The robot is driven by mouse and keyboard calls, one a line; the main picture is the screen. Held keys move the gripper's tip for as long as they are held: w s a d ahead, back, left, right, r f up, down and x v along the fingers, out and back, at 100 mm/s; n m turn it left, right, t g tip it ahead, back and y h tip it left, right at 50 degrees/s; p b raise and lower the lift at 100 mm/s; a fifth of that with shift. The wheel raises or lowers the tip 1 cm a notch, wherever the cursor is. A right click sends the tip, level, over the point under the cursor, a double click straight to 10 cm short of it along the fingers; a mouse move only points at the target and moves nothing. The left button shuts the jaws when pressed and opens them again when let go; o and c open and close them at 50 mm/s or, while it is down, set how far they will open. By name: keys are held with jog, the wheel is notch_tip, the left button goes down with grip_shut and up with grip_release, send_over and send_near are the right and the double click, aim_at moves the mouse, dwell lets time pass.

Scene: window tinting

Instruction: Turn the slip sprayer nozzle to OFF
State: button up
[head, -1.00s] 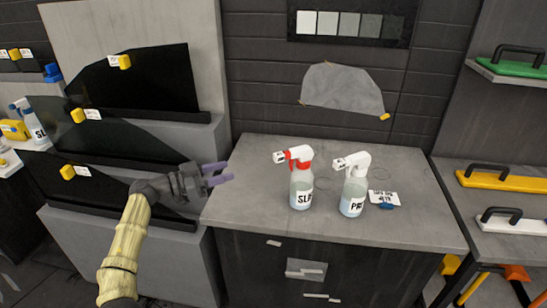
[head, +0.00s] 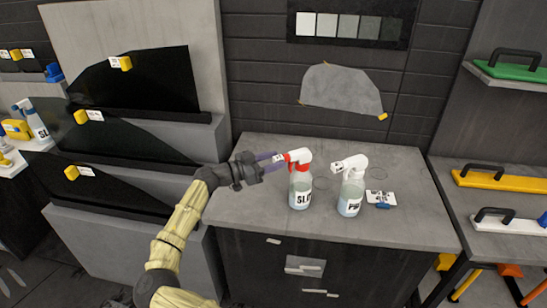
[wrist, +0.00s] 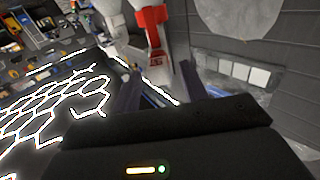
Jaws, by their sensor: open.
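The slip sprayer (head: 300,192) stands upright on the grey bench. It has a red and white head and a label that begins "SL". Its nozzle (head: 279,158) points left, with a small marked face too small to read in the head view. My gripper (head: 272,162) is at the nozzle, its purple fingers reaching toward it from the left. In the wrist view the red part of the sprayer head (wrist: 152,22) lies ahead, and the nozzle's marked face (wrist: 156,58) shows between the fingertips of my open gripper (wrist: 160,72). I cannot tell whether the fingers touch it.
A second white-headed sprayer (head: 350,195), labelled "PR", stands close to the right on the bench (head: 240,205). A small card with a blue clip (head: 380,198) lies beyond it. Dark film panels (head: 135,80) rise at left. The bench's left front is clear.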

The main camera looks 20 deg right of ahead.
jog(key=shift+d, duration=0.25)
grip_shut()
